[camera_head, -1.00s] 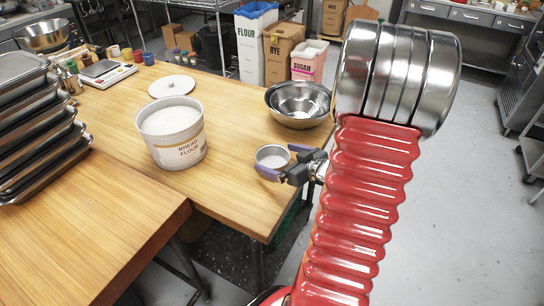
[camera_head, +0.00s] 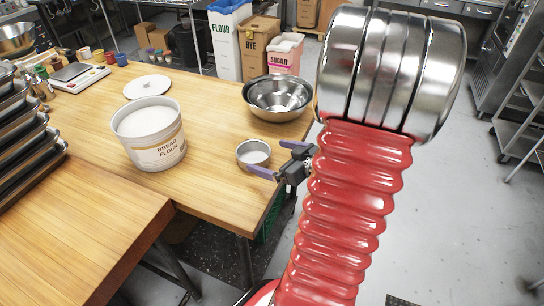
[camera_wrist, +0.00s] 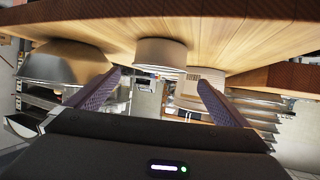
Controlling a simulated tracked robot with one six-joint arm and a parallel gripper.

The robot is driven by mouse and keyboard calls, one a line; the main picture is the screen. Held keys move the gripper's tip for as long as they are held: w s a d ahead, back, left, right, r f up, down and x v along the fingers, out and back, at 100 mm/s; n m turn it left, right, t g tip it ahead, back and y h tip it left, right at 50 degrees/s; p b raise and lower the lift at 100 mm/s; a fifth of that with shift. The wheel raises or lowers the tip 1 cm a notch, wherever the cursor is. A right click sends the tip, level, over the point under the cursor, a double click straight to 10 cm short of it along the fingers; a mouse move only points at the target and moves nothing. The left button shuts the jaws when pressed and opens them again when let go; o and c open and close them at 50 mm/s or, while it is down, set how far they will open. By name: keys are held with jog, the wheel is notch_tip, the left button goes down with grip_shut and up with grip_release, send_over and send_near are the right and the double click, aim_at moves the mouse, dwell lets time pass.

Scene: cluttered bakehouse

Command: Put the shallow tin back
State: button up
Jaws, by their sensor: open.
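The shallow tin (camera_head: 253,153), a small round silver tin with a pale inside, stands upright on the wooden table near its right edge. My gripper (camera_head: 276,159) is at the table's right edge, beside the tin, with its purple fingers open and nothing held. In the wrist view the picture is turned over, with the table at the top. There the tin (camera_wrist: 160,52) lies ahead, between the lines of the two spread fingers (camera_wrist: 160,78) and beyond their tips. I see a gap between the fingers and the tin.
Nested steel bowls (camera_head: 278,97) stand behind the tin. A bread flour tub (camera_head: 148,135) is to its left, with a white lid (camera_head: 147,85) behind. Stacked trays (camera_head: 22,130) and a scale (camera_head: 80,76) are at the left. Bare table lies in front of the tin.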

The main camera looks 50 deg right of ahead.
dwell(0.3)
jog(key=shift+w+r, duration=0.1)
jog(key=shift+w, duration=0.15)
jog(key=w+a+r+m+g+h, duration=0.1)
jog(key=w+a+r+g+h, duration=0.4)
jog(key=r, duration=0.6)
jog(key=s+a+g+y, duration=0.1)
jog(key=s+a, duration=0.3)
jog(key=a, duration=0.4)
jog(key=s+a+r+g+y, duration=0.1)
jog(key=s+a, duration=0.3)
jog(key=a, duration=0.5)
jog(key=s+a+r+n+y, duration=0.1)
jog(key=s+a+y, duration=0.2)
jog(key=a, duration=0.6)
jog(key=shift+s+g, duration=0.4)
jog(key=shift+s, duration=0.45)
